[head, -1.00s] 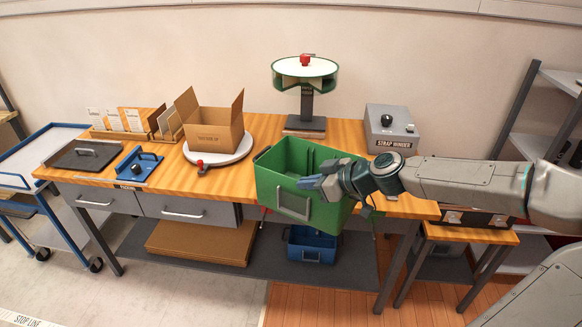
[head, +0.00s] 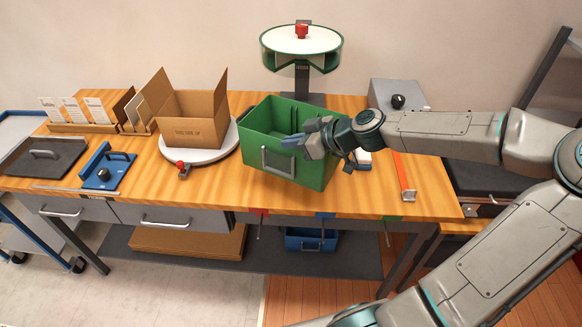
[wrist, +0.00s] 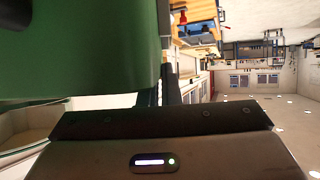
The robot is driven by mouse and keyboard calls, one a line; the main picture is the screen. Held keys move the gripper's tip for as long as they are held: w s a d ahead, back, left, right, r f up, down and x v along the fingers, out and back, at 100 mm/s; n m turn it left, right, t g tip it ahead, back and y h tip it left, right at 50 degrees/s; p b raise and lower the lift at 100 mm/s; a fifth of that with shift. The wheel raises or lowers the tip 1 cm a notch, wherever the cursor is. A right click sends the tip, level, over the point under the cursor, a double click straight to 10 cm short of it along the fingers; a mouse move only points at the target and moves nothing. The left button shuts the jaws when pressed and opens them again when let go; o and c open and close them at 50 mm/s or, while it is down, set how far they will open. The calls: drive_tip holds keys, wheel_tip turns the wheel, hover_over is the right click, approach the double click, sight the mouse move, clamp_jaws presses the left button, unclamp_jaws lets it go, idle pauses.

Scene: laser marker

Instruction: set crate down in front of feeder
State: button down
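The green crate (head: 312,172) is upright over the wooden workbench top, with its grey handle facing the front. It stands in front of the round feeder (head: 300,50), which has a green rim, white top and red knob on a dark post. I cannot tell whether the crate's base touches the bench or hangs just above it. My gripper (head: 292,157) is at the crate's front right side, its fingers by the handle; it appears shut on the crate, though the exact contact is hidden. In the wrist view the crate's green wall (wrist: 80,50) fills the upper left.
An open cardboard box (head: 190,130) sits on a white turntable (head: 215,152) close left of the crate. A grey strap winder (head: 385,93) and an orange-red strip (head: 405,180) are to the right. The front bench strip (head: 230,197) is clear. A blue bin (head: 312,240) is below.

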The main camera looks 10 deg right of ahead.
sight(321, 164)
wheel_tip(321, 164, down, 8)
drive_tip(key=shift+f+p, duration=0.1)
drive_tip(key=shift+p, duration=0.2)
drive_tip(key=shift+s, duration=0.1)
drive_tip(key=shift+f, duration=0.1)
drive_tip(key=c, duration=1.6)
unclamp_jaws()
drive_tip(key=shift+c, duration=0.2)
drive_tip(key=shift+d+r, duration=0.15)
drive_tip(key=shift+r, duration=0.05)
drive_tip(key=b+v, duration=0.1)
drive_tip(key=v, duration=1)
drive_tip(key=shift+s+d+r, duration=0.2)
drive_tip(key=shift+s, duration=0.1)
